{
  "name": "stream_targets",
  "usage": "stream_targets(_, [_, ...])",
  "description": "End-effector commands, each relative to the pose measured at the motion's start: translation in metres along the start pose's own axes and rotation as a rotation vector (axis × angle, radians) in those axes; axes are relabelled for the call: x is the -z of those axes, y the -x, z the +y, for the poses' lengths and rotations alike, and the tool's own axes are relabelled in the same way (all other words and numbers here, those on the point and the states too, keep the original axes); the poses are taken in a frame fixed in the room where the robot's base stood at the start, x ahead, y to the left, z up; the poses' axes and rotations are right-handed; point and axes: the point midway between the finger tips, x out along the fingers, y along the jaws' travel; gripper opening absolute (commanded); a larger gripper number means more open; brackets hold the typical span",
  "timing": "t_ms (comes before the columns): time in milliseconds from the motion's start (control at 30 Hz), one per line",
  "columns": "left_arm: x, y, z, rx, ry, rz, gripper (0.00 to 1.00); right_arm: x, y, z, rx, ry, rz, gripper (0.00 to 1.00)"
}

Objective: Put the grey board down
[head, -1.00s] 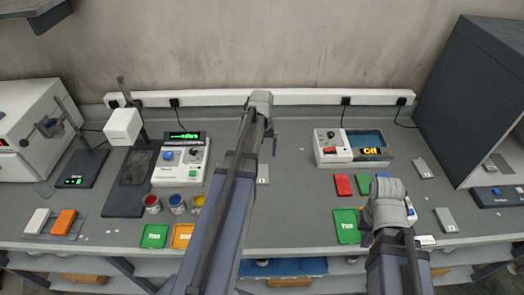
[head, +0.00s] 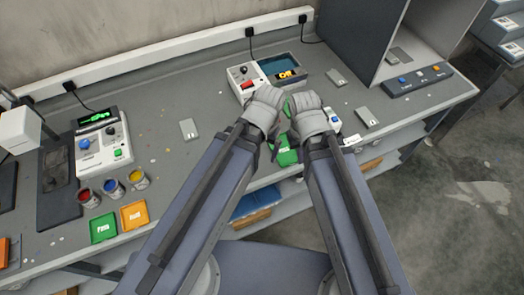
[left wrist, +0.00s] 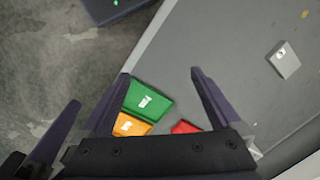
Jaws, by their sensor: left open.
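Several grey boards lie flat. One (head: 188,129) is on the bench left of my arms, one (head: 336,77) is right of the console, and one (head: 367,117) is near the front edge. A grey board also lies inside the dark booth (head: 399,55). I cannot tell which one the task means. In the left wrist view a grey board (left wrist: 284,60) lies well right of my open, empty left gripper (left wrist: 158,73). In the head view my left gripper (head: 270,145) is close beside my right gripper (head: 287,135). The right fingers are mostly hidden, and no grey board shows in them.
A green board (head: 286,157) lies under my grippers. The console (head: 250,80) stands behind them. Paint cups (head: 113,188), a green board (head: 103,228) and an orange board (head: 134,215) are at left. Bare bench (head: 200,165) lies between.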

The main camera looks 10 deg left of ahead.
Motion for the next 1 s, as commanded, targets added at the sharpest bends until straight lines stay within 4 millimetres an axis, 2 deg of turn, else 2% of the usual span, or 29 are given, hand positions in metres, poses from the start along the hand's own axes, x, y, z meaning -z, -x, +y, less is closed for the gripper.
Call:
stream_targets(167, [-0.006, 0.001, 0.009, 0.005, -0.034, 0.000, 1.00, 0.000, 0.000, 0.000, 0.000, 0.000, 0.000, 0.00])
stream_targets(367, [-0.005, 0.000, 0.009, 0.004, -0.030, 0.000, 1.00, 0.000, 0.000, 0.000, 0.000, 0.000, 0.000, 0.00])
stream_targets(467, [0.003, -0.003, -0.001, 0.000, 0.002, 0.000, 1.00, 0.000, -0.003, 0.000, 0.000, 0.000, 0.000, 0.00])
stream_targets(567, [0.022, -0.011, -0.029, -0.013, 0.091, 0.000, 1.00, 0.001, -0.009, -0.001, 0.000, 0.000, 0.000, 0.00])
stream_targets(667, [0.046, -0.022, -0.077, -0.033, 0.231, -0.001, 1.00, 0.001, -0.017, -0.002, 0.000, 0.000, 0.000, 0.00])
stream_targets(733, [0.058, -0.031, -0.117, -0.047, 0.337, -0.001, 1.00, 0.001, -0.023, -0.002, 0.000, -0.001, 0.000, 0.00])
stream_targets(867, [0.070, -0.047, -0.192, -0.072, 0.525, 0.003, 1.00, 0.002, -0.032, -0.003, 0.000, -0.001, 0.000, 0.00])
stream_targets(900, [0.071, -0.051, -0.214, -0.078, 0.576, 0.004, 1.00, 0.002, -0.034, -0.003, 0.000, -0.001, 0.000, 0.00])
stream_targets(1000, [0.069, -0.061, -0.262, -0.092, 0.690, 0.007, 1.00, 0.002, -0.039, -0.004, 0.000, -0.001, 0.000, 0.00])
